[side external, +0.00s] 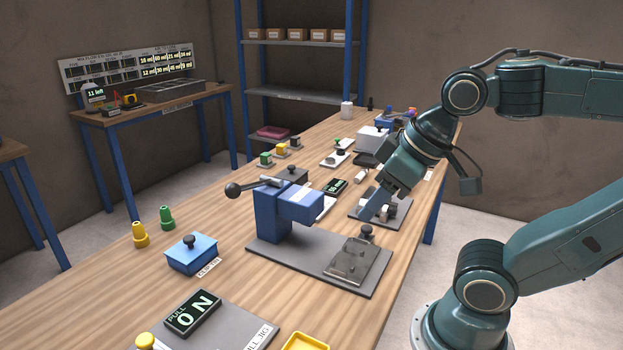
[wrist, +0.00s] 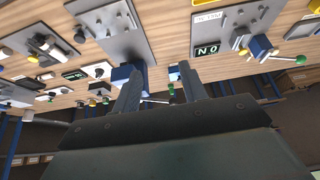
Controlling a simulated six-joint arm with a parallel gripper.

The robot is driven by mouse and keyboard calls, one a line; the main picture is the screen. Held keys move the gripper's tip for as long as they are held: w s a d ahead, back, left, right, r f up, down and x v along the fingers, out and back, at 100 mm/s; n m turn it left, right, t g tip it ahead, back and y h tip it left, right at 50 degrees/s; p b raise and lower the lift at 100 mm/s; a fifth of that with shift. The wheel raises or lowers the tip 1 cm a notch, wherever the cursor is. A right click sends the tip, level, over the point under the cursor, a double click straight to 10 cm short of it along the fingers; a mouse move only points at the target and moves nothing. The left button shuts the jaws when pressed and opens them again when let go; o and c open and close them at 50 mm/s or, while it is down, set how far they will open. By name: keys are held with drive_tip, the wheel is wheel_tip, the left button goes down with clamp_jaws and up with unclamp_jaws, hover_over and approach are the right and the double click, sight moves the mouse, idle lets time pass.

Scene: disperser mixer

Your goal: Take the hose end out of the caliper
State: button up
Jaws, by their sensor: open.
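My gripper (side external: 374,206) hangs over the middle of the bench in the side view, its fingers pointing down and to the left above a small grey fixture plate (side external: 393,217) with pale and dark parts on it. In the wrist view my gripper (wrist: 158,86) shows two fingers spread apart, with nothing between them. A small dark display (side external: 337,186) with green digits lies left of that fixture; a similar display shows in the wrist view (wrist: 75,75). I cannot clearly make out the hose end or the caliper in either view.
A blue press with a lever (side external: 272,215) stands on a grey plate (side external: 300,261) in front of my gripper. Several small fixtures crowd the far bench; bare wood shows at front left.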

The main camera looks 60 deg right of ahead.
drive_tip(key=w+d+g+h, duration=0.1)
drive_tip(key=w+d+g, duration=0.2)
drive_tip(key=w+d, duration=1)
drive_tip(key=d+f+g, duration=0.2)
drive_tip(key=d+f, duration=0.2)
drive_tip(key=d, duration=1)
drive_tip(key=s+d+f+y, duration=0.1)
drive_tip(key=s+d+f, duration=0.2)
drive_tip(key=d+f, duration=0.5)
drive_tip(key=shift+g, duration=0.3)
drive_tip(key=shift+d+f, duration=0.3)
drive_tip(key=shift+f, duration=0.8)
drive_tip(key=shift+d+f, duration=0.35)
drive_tip(key=shift+f, duration=0.75)
drive_tip(key=shift+d+f, duration=0.3)
drive_tip(key=shift+f, duration=0.8)
drive_tip(key=shift+f, duration=0.1)
drive_tip(key=shift+a+f, duration=0.1)
drive_tip(key=shift+f, duration=2.35)
drive_tip(key=shift+c, duration=0.2)
